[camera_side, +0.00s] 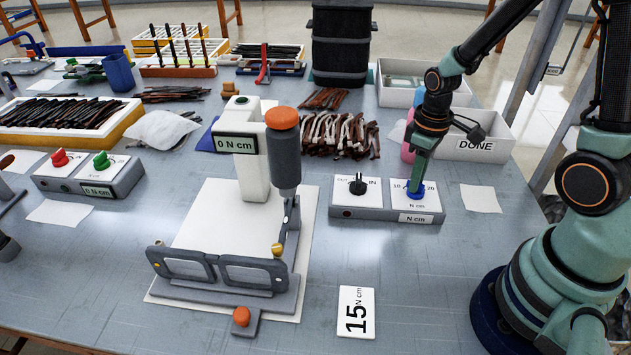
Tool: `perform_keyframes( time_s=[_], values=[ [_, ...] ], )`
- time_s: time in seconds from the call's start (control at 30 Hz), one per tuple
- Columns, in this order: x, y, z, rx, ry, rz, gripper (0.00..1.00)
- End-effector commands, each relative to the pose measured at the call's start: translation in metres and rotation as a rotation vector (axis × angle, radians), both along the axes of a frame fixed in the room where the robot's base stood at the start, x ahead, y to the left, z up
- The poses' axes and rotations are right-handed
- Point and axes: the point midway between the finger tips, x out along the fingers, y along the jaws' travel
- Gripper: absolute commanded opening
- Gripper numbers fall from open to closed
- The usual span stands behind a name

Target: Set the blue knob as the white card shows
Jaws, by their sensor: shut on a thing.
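The blue knob (416,189) sits on the right dial plate of a grey control box (362,214) labelled "N cm". My gripper (416,183) comes down from above and is shut on the blue knob. The knob's pointer and most of its scale are hidden or too small to read. The white card (356,312) lies on the table at the front and reads "15 N cm", turned sideways. A black knob (357,184) stands on the left plate of the same box.
An eyeglass frame (215,270) rests in a fixture under a grey driver (284,150) with an orange top; its display (236,143) reads "0 N cm". A box marked DONE (475,146) stands behind my gripper. Another control box (90,177) has red and green knobs.

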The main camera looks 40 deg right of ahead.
Motion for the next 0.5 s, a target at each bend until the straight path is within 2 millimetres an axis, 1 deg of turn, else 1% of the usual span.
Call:
perform_keyframes(
  time_s=[0.27, 0.5],
  values=[
    [0.0002, -0.0006, 0.0005, 0.0, 0.0, -0.144, 0.0],
    [0.0003, -0.0015, 0.0006, 0.0, 0.0, -0.36, 0.0]
  ],
)
